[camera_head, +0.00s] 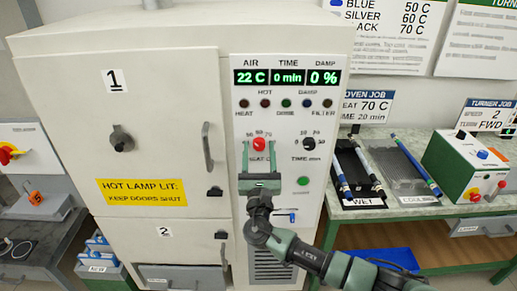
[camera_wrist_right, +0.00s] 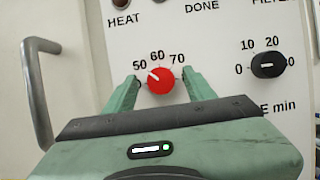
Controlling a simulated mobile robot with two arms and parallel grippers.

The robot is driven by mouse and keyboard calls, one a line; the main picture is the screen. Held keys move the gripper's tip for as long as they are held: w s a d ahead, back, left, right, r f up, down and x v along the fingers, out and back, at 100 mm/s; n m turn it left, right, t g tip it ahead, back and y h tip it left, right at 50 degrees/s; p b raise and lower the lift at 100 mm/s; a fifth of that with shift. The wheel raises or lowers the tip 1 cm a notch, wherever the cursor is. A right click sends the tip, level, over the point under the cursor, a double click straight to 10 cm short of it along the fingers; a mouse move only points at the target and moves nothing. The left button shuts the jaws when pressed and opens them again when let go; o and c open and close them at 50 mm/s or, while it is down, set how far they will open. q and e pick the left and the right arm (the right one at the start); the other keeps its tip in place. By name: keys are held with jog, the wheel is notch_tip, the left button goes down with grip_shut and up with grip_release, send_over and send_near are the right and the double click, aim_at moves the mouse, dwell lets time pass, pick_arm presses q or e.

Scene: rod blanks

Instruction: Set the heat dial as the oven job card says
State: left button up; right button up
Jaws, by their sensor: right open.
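The red heat dial (camera_head: 259,143) is on the oven's control panel under marks 50, 60 and 70. In the right wrist view the dial (camera_wrist_right: 160,80) has its white pointer line tilted to the upper left, toward 50. The oven job card (camera_head: 366,107) reads heat 70 C and time 20 min. My right gripper (camera_head: 260,152) is open in front of the panel. In the right wrist view its fingers (camera_wrist_right: 160,88) are on either side of the dial, with gaps visible between them and the knob. My left gripper is not in view.
The black time dial (camera_wrist_right: 268,65) is just right of the heat dial. The oven door handle (camera_wrist_right: 38,95) stands out on the left. The oven display (camera_head: 287,77) reads 22 C, 0 min, 0 %. A bench with rod trays (camera_head: 410,201) and a turner box (camera_head: 468,165) is at right.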

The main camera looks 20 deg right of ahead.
jog(key=shift+d, duration=0.1)
jog(key=shift+c, duration=0.3)
